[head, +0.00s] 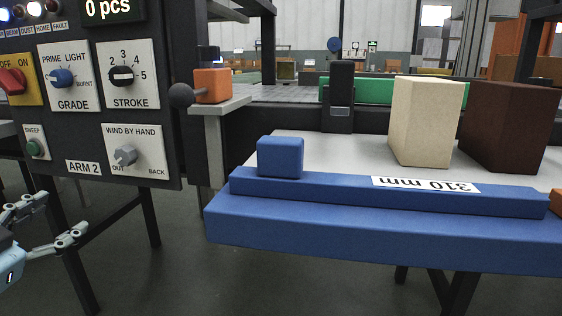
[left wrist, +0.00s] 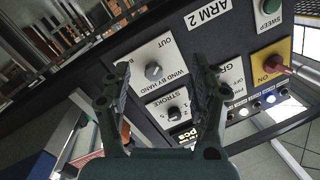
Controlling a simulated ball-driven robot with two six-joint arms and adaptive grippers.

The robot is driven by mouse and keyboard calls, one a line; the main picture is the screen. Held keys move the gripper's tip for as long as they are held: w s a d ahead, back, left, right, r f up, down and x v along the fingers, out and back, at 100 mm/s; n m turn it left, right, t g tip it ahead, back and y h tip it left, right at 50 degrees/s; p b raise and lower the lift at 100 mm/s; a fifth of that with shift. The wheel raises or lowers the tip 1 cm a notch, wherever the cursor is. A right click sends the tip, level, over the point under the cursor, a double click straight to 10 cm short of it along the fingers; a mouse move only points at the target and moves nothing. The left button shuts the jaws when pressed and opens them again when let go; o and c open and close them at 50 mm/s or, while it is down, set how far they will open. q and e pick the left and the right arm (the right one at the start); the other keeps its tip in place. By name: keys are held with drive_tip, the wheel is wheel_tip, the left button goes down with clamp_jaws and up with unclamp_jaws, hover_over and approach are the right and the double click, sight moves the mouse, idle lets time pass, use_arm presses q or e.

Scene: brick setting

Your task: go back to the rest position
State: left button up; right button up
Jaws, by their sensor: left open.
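My left gripper (head: 60,222) is at the lower left edge of the head view, its fingers spread apart with nothing between them. It hangs in front of and below the black control panel (head: 165,160). In the left wrist view my left gripper (left wrist: 163,82) shows both fingers apart, with the panel (left wrist: 232,50) behind them. The WIND BY HAND knob (left wrist: 154,71) and the STROKE knob (left wrist: 174,113) appear between the fingers, apart from them as far as I can tell. My right gripper is in neither view.
A blue bench edge (head: 380,235) marked 310 mm carries a blue block (head: 280,157). A cream brick (head: 426,120) and a dark brown brick (head: 508,127) stand on the pale surface behind it. An orange block (head: 212,85) sits by a black ball knob (head: 181,95). Floor shows below.

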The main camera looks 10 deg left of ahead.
use_arm(q)
drive_tip(key=s+a+f+n+g+y, duration=0.2)
drive_tip(key=s+f+n, duration=0.1)
drive_tip(key=f, duration=0.4)
drive_tip(key=s+a+f+n+g+y, duration=0.2)
drive_tip(key=s+f+n+g, duration=0.1)
drive_tip(key=f, duration=0.3)
drive_tip(key=s+d+f+n+g, duration=0.1)
drive_tip(key=s+d+f+g, duration=0.15)
drive_tip(key=s+f, duration=0.45)
drive_tip(key=s+d+f+n+g, duration=0.15)
drive_tip(key=s+f+g, duration=0.3)
drive_tip(key=f, duration=0.45)
drive_tip(key=s+d+f+m+g+h, duration=0.3)
drive_tip(key=s+d+f+g+h, duration=0.1)
drive_tip(key=s+d+f, duration=0.55)
drive_tip(key=s+p, duration=1.6)
drive_tip(key=s, duration=0.2)
drive_tip(key=shift+a+m+g, duration=0.4)
drive_tip(key=shift+m, duration=0.05)
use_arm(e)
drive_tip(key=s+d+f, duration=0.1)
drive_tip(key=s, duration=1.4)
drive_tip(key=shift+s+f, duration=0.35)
use_arm(q)
drive_tip(key=shift+f, duration=0.1)
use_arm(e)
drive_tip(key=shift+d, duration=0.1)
use_arm(q)
drive_tip(key=shift+c, duration=0.4)
